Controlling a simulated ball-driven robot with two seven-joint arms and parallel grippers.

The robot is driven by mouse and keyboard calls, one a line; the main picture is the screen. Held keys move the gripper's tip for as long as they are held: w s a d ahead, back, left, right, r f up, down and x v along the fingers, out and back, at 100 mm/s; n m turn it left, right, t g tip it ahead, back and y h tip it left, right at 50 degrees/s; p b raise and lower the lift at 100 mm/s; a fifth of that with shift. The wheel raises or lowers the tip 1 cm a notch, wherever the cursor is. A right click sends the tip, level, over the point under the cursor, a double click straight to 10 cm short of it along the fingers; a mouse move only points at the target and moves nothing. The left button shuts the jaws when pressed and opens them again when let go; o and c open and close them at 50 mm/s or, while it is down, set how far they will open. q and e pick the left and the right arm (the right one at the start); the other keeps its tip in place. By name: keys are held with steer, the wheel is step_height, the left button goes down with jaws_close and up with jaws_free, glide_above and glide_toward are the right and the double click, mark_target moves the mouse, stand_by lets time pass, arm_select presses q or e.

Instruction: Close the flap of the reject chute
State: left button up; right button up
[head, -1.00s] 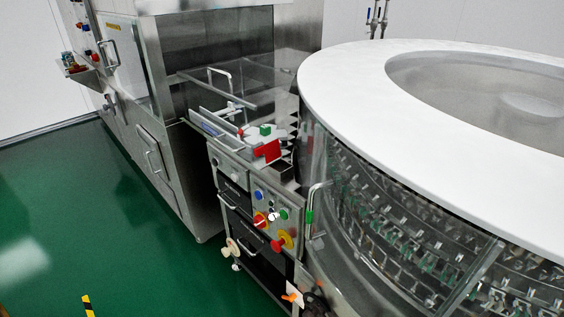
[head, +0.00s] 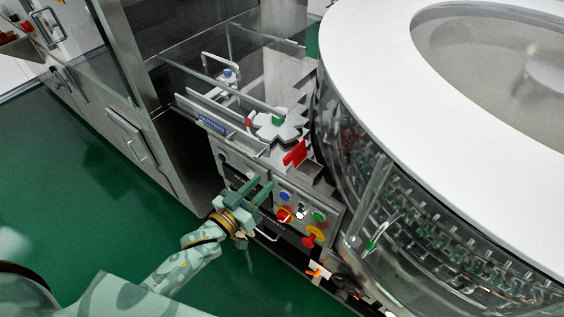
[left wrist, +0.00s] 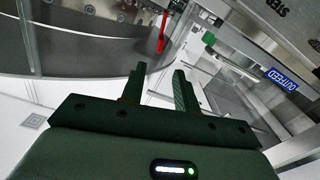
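A red plate (head: 295,153), which looks like the reject chute's flap, stands raised and tilted at the right end of the machine's top, beside a dark opening. In the left wrist view the red plate (left wrist: 162,32) shows as a thin strip at the top, beyond my fingers. My left gripper (head: 254,190) is in front of the machine, left of the control panel, apart from the plate. Its two fingers (left wrist: 159,88) are spread with nothing between them. My right gripper is in neither view.
The control panel (head: 304,212) with coloured buttons and knobs is just right of my left gripper. A grey star wheel (head: 278,128) with a green block lies behind the red plate. The large round washer (head: 352,150) stands close on the right. Green floor is open at left.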

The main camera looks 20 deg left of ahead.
mark_target(284, 162)
arm_select(q)
steer(key=b+x, duration=0.1)
steer(key=x, duration=0.8)
steer(key=shift+w+d+f, duration=0.1)
steer(key=shift+w+d, duration=0.05)
steer(key=shift+w, duration=0.15)
jaws_close()
